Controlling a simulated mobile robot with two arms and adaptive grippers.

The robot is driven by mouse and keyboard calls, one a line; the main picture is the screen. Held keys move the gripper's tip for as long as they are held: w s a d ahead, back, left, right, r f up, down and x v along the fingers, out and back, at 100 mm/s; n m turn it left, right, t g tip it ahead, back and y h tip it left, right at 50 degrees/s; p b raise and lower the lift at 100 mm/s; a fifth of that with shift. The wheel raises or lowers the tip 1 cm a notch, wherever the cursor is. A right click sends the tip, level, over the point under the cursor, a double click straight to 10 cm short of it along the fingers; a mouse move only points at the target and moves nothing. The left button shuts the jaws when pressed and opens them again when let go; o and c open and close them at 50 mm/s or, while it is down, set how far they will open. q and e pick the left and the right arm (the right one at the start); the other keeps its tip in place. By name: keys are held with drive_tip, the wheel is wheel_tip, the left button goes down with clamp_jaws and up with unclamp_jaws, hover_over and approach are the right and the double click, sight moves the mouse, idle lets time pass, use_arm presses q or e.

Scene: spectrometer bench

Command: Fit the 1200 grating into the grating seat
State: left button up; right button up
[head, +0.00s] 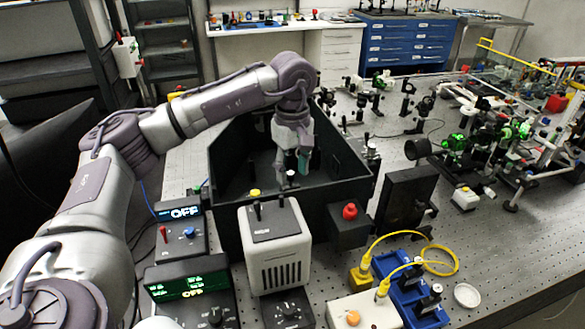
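My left gripper (294,160) points down inside the open black box (228,160), above its floor. A small teal piece (304,163) shows at its fingertips. I cannot tell whether this piece is the 1200 grating or whether the fingers are closed on it. A small pale post or mount (291,177) stands just below the fingertips. I cannot tell whether it is the grating seat. My wrist and the box walls hide part of the interior. My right gripper is not in view.
A grey lamp housing (274,248) and a box with a red knob (349,211) stand against the near wall. Units with lit displays (188,287) are at left. Yellow cables (400,236), a blue rack (398,268) and crowded optics (470,140) occupy the right.

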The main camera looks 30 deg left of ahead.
use_arm(q)
wheel_tip(320, 180, up, 12)
idle(0.6)
drive_tip(key=shift+r, duration=0.1)
idle(0.4)
